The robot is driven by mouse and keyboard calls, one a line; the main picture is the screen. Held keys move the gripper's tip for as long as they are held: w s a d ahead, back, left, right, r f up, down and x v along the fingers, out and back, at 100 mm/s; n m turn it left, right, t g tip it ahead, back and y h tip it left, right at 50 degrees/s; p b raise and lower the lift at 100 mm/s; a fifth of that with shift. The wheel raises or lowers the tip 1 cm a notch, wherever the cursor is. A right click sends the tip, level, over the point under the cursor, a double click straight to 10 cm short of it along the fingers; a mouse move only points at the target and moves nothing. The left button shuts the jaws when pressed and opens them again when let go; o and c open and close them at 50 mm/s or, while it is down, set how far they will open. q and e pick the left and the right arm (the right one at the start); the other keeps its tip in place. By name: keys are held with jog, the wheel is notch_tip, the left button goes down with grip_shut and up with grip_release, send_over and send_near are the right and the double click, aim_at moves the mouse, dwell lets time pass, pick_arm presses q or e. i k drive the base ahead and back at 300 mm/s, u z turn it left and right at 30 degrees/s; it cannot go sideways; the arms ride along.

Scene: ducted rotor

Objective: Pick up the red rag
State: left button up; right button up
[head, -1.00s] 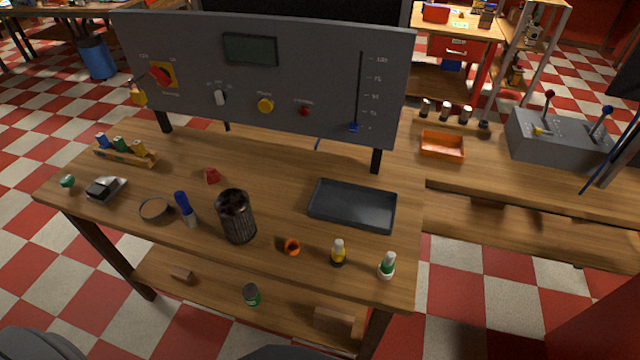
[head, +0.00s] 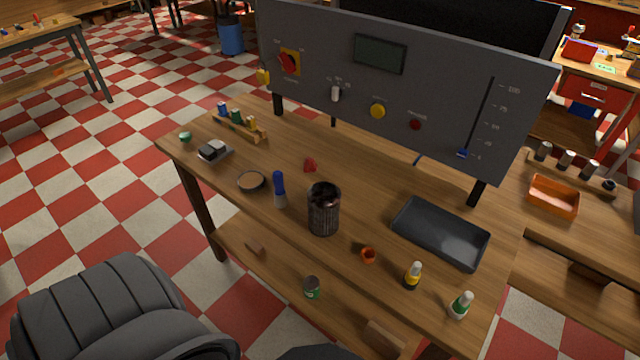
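A small crumpled red thing (head: 310,165), which looks like the red rag, lies on the wooden workbench (head: 370,190) behind the dark mesh cup. It is small in view and nothing touches it. Neither of my grippers shows in the head view. A dark grey rounded shape at the lower left looks like part of my own body.
Around the red thing stand a mesh cup (head: 323,212), a blue-handled brush (head: 279,188), a round dish (head: 251,181) and a black tray (head: 440,234). Bottles (head: 412,276) stand at the front right. A grey control panel (head: 400,85) rises along the back edge.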

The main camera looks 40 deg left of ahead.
aim_at(310, 165)
jog(key=z, duration=1.1)
jog(key=k, duration=0.85)
jog(key=u, duration=1.05)
jog(key=i, duration=0.5)
jog(key=u, duration=0.05)
